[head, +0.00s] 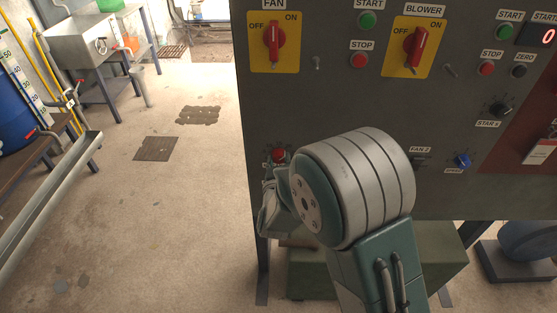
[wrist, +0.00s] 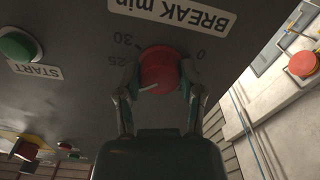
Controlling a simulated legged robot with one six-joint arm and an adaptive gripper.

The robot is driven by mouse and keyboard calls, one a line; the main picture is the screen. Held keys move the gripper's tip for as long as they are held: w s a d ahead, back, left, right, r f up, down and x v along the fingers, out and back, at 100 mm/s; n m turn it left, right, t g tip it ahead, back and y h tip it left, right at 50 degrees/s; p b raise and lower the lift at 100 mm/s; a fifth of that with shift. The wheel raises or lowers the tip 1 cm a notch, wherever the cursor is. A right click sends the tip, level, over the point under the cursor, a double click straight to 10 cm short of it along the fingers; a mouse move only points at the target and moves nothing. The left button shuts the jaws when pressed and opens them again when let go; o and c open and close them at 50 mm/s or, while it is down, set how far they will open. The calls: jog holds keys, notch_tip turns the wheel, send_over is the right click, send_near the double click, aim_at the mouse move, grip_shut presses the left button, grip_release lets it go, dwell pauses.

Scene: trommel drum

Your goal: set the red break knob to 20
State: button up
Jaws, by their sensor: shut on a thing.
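The red break knob (wrist: 159,70) sits on the dark panel, under an upside-down "BREAK min" label (wrist: 170,14) in the wrist view. Its white pointer line slants to the lower left. The marks 30, 25 and 0 show around it; any other marks are hidden by the fingers. My gripper (wrist: 158,88) is shut on the knob, one finger on each side. In the head view a red knob (head: 279,155) shows at the panel's lower left, just beyond my wrist, which hides most of the gripper.
The panel (head: 330,110) carries the fan switch (head: 274,45), the blower switch (head: 417,50) and several buttons. Open floor (head: 190,220) lies left of the panel.

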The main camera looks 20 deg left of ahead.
jog(key=shift+a+n, duration=0.1)
jog(key=shift+n, duration=0.8)
jog(key=o, duration=0.9)
jog(key=shift+c, duration=0.2)
jog(key=o, duration=0.3)
jog(key=shift+a, duration=0.15)
jog(key=shift+s, duration=0.15)
jog(key=v, duration=1.1)
jog(key=shift+s, duration=0.3)
jog(key=shift+f, duration=0.1)
